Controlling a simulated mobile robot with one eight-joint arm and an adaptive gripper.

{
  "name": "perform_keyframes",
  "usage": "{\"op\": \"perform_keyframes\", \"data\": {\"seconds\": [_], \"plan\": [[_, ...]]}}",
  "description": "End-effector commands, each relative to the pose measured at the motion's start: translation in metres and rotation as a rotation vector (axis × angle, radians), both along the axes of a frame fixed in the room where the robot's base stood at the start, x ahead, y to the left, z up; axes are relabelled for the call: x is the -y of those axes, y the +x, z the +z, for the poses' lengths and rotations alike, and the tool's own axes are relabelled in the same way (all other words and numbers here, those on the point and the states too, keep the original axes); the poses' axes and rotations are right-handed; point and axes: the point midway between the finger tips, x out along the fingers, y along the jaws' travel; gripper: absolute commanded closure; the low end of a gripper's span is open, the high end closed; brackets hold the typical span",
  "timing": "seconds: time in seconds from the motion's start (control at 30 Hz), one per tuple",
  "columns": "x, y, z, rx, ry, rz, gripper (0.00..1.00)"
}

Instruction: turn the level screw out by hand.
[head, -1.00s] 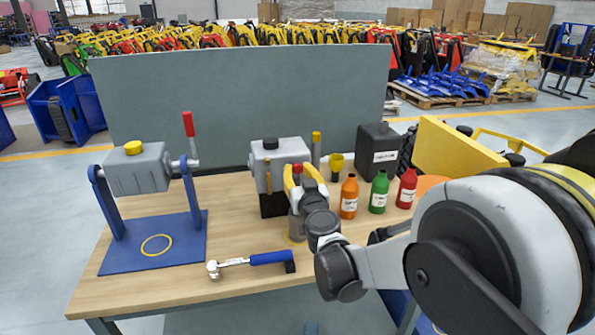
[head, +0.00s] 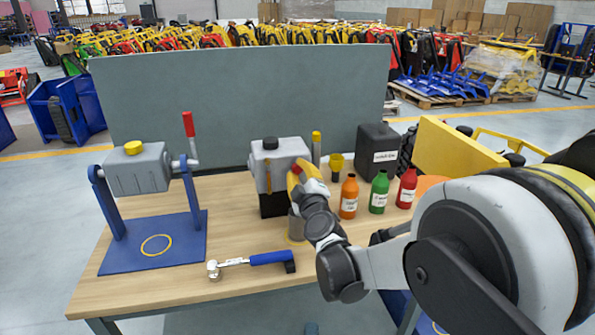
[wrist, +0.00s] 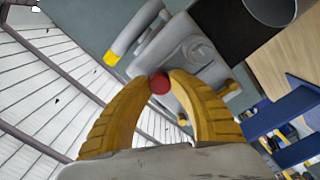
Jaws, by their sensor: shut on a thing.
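The level screw (wrist: 159,84) has a round red head and sits at the side of a grey gear housing (head: 279,153). My gripper (wrist: 160,88) has its yellow fingers closed on both sides of the red head in the wrist view. In the head view my gripper (head: 295,176) is at the housing's right front side, and the fingers mostly hide the screw. The housing also fills the middle of the wrist view (wrist: 185,50). I cannot tell how far the screw is threaded in.
A ratchet wrench (head: 268,258) with a blue handle lies at the front. Orange (head: 348,197), green (head: 379,192) and red (head: 407,187) bottles stand right of my gripper, before a black canister (head: 378,152). A second housing (head: 137,170) hangs on a blue stand (head: 150,240) at left.

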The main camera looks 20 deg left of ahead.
Motion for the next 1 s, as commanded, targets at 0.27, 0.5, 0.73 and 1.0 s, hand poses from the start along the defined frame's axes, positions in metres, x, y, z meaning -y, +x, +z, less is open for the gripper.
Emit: {"op": "perform_keyframes", "data": {"seconds": [0.27, 0.5, 0.73, 1.0], "plan": [[0.0, 0.0004, 0.0003, 0.345, -0.563, 0.0, 0.99], [0.0, 0.0004, 0.0005, 0.38, -0.621, -0.001, 0.99], [0.0001, 0.0005, 0.0006, 0.434, -0.707, -0.001, 0.99], [0.0001, 0.0005, 0.0009, 0.699, -1.138, -0.001, 0.99]]}}
